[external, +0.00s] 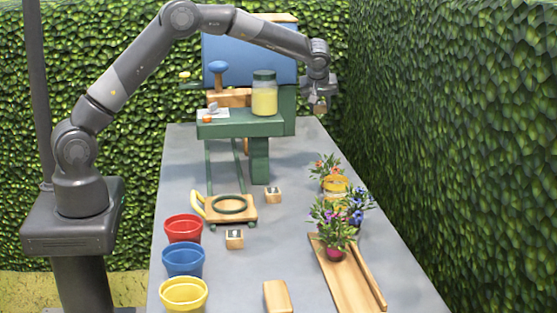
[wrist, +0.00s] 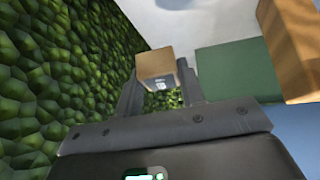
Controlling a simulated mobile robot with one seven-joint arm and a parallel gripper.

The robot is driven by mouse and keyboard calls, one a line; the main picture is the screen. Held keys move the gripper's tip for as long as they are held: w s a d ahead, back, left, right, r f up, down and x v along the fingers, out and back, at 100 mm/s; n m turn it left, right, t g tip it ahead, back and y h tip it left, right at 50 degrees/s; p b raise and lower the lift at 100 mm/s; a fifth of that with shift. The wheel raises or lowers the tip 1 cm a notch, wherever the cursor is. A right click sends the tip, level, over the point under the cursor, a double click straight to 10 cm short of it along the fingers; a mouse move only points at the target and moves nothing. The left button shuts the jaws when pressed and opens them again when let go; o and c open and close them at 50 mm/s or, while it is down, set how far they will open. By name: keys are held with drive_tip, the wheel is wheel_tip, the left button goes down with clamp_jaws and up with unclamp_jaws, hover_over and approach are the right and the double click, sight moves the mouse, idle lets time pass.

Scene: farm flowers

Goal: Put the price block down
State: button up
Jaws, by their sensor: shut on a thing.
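The price block (external: 320,106) is a small wooden cube held by my gripper (external: 319,95), up in the air over the far right part of the grey table. In the wrist view the price block (wrist: 155,63) sits between the two fingers of my gripper (wrist: 158,88), with a dark face that bears a pale mark. My gripper is shut on it. Two similar small wooden blocks with marked faces stand on the table, one at the middle (external: 273,195) and one nearer (external: 234,239).
A green stand (external: 240,128) with a yellow jar (external: 264,95) is left of my gripper. Potted flowers (external: 333,222) and a wooden tray (external: 345,280) line the right side. Red, blue and yellow pots (external: 183,260) stand front left. Hedge walls (external: 450,130) border the table. The table's middle is mostly clear.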

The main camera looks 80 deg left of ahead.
drive_tip(key=s+d+m, duration=0.1)
drive_tip(key=s+d, duration=0.2)
drive_tip(key=d, duration=0.8)
drive_tip(key=s+d, duration=0.3)
drive_tip(key=d, duration=0.7)
drive_tip(key=s+d+m, duration=0.1)
drive_tip(key=s+d, duration=0.2)
drive_tip(key=d, duration=0.8)
drive_tip(key=s+d+m, duration=0.1)
drive_tip(key=s+d, duration=1.3)
drive_tip(key=s, duration=0.4)
hover_over(280, 219)
drive_tip(key=d, duration=0.2)
drive_tip(key=f, duration=1.2)
drive_tip(key=shift+s+a+f, duration=0.1)
drive_tip(key=shift+s+f, duration=0.05)
drive_tip(key=shift+s, duration=0.25)
drive_tip(key=shift+f, duration=1.9)
drive_tip(key=shift+f, duration=0.15)
